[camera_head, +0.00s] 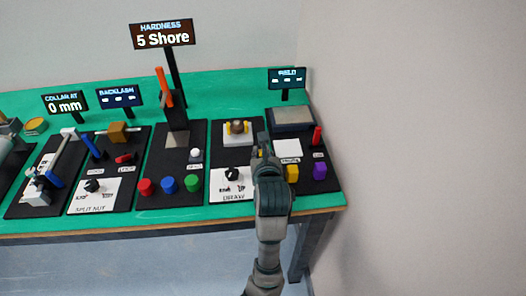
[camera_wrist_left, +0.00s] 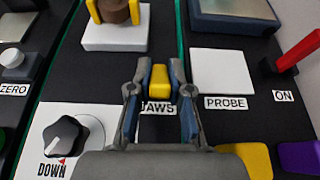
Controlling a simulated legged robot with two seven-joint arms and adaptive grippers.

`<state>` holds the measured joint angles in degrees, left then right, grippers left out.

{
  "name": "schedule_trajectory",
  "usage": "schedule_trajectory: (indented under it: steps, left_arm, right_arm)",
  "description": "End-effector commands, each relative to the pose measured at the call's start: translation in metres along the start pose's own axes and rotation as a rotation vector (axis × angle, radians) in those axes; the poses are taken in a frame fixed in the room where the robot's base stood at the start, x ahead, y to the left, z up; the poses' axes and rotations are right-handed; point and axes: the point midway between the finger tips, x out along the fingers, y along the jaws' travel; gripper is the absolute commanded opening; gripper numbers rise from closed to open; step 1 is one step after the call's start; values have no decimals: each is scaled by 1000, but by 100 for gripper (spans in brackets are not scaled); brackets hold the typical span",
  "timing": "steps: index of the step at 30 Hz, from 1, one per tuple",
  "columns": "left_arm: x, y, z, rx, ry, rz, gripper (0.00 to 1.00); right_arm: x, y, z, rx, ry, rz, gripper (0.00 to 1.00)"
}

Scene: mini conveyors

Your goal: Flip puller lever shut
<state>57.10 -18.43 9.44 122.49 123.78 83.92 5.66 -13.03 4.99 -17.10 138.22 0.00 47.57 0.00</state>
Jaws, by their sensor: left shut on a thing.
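The puller stands on a white block (camera_head: 240,140), with yellow jaws around a brown piece (camera_head: 237,127). Both also show at the top of the left wrist view, as the white block (camera_wrist_left: 115,38) and brown piece (camera_wrist_left: 116,11). A small yellow lever (camera_wrist_left: 160,80) rises by the JAWS label (camera_wrist_left: 160,108), right of the puller. My left gripper (camera_head: 262,145) reaches over the black panel and is shut on the yellow lever, with a finger on each side. The lever's base and exact tilt are hidden by the fingers. My right gripper is not in view.
A DOWN/UP knob (camera_wrist_left: 65,135) is left of my gripper. A white PROBE pad (camera_wrist_left: 222,70) and a red ON lever (camera_wrist_left: 298,55) are to the right. Yellow (camera_head: 292,172) and purple (camera_head: 320,170) blocks sit near the front edge. Bare wall lies further right.

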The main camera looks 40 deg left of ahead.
Motion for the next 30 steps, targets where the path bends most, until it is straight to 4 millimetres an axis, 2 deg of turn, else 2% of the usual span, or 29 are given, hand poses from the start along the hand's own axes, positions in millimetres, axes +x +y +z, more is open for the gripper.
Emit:
schedule_trajectory:
  steps: [17, 18, 20, 30]
  left_arm:
    - [-3, -2, 2, -4, -81, -8, 0]
    - [-3, -2, 2, -4, -81, -8, 28]
    - [-2, -2, 2, -3, -79, -7, 43]
    - [-3, -2, -1, -2, -74, -5, 44]
  right_arm:
    - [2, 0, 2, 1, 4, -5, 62]
    - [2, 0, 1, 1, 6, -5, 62]
    - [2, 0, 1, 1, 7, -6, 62]
    - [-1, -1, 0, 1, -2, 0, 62]
